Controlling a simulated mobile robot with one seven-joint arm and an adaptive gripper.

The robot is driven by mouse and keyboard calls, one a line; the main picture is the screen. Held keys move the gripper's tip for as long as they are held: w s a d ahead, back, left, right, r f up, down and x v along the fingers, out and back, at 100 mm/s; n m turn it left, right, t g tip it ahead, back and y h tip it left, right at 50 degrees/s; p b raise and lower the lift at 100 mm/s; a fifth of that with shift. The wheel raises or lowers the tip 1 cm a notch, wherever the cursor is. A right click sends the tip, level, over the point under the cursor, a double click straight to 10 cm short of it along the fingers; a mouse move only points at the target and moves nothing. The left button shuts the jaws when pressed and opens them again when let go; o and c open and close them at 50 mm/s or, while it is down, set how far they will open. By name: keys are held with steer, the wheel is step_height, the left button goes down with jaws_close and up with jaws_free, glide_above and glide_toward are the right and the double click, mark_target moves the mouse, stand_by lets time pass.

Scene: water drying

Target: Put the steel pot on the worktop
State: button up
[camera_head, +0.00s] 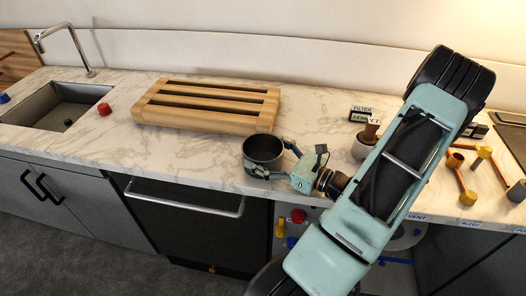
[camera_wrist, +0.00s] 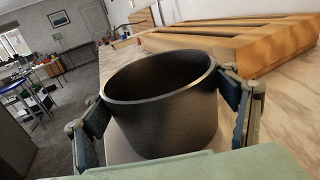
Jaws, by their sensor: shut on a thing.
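The steel pot (camera_head: 263,150) is a dark, round, open-topped pot at the front edge of the marble worktop (camera_head: 205,150). My gripper (camera_head: 270,160) is shut on the pot from the right. In the wrist view the pot (camera_wrist: 160,105) stands upright between my two fingers (camera_wrist: 165,108), one on each side of its wall. The pot looks empty as far as its inside shows. The head view does not show clearly whether its base touches the worktop or hangs just above it.
A slatted wooden rack (camera_head: 208,104) lies behind and left of the pot. A sink (camera_head: 58,102) with a tap and a red knob (camera_head: 104,109) are at the left. Worktop left of the pot is clear.

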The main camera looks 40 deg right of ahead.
steer(key=o, duration=1.4)
steer(key=shift+o, duration=0.2)
steer(key=shift+r, duration=0.2)
steer(key=b+v, duration=0.1)
steer(key=v, duration=1.1)
